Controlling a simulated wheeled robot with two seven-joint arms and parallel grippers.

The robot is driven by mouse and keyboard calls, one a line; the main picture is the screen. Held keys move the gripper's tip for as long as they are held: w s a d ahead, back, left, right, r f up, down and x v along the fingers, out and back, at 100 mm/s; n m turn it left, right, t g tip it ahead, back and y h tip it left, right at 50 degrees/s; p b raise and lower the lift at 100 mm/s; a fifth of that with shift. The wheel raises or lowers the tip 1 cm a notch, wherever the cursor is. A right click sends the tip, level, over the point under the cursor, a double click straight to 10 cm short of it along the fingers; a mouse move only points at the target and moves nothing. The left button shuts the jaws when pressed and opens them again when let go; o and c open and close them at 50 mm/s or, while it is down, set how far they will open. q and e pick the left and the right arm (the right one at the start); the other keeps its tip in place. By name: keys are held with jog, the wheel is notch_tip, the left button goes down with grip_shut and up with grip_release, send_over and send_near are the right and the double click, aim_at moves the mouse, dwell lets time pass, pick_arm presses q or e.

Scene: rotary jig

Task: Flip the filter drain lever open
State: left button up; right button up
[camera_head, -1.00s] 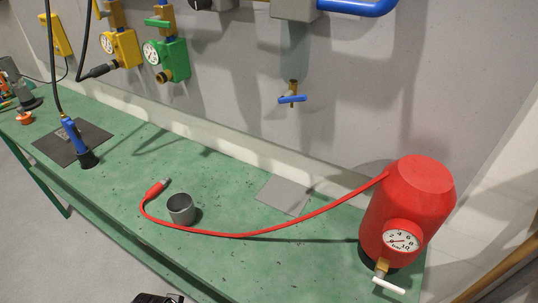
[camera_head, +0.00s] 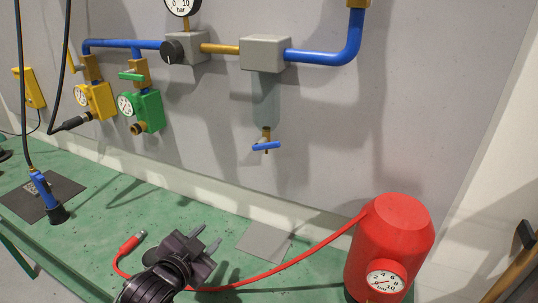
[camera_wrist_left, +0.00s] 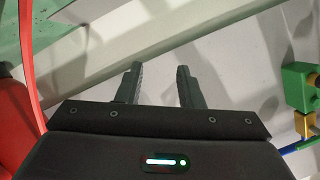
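The filter drain lever (camera_head: 267,146) is a small blue bar on a brass valve (camera_head: 266,132). It lies roughly crosswise beneath the translucent filter bowl (camera_head: 266,100), which hangs from a grey block (camera_head: 265,53) on the wall. My left gripper (camera_head: 209,240) is over the green bench, below and left of the lever and apart from it. Its two fingers are spread with nothing between them, and they also show apart in the left wrist view (camera_wrist_left: 158,82). The lever is not clearly visible in the left wrist view. My right gripper is not in view.
A red tank (camera_head: 396,235) with a gauge stands at right. Its red hose (camera_head: 290,262) runs along the bench (camera_head: 105,212) behind my left gripper. Green (camera_head: 148,110) and yellow (camera_head: 98,100) regulators hang left of the filter. The wall around the lever is clear.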

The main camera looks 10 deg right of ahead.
pick_arm(q)
jog(key=w+d+r+m+h, duration=0.4)
jog(key=d+r+m+h, duration=0.3)
jog(key=r+m+h, duration=0.15)
jog(key=m+g+h, duration=0.6)
jog(key=m+g, duration=0.2)
jog(key=m, duration=0.2)
send_near(268, 145)
jog(key=s+x, duration=0.1)
jog(key=x, duration=0.3)
jog(key=shift+n, duration=0.25)
jog(key=p+x, duration=0.1)
jog(key=x, duration=0.1)
jog(key=p+x, duration=0.1)
jog(key=x, duration=0.1)
jog(key=w+p+x, duration=0.1)
jog(key=x, duration=0.2)
jog(key=shift+f, duration=0.1)
jog(key=shift+c, duration=0.3)
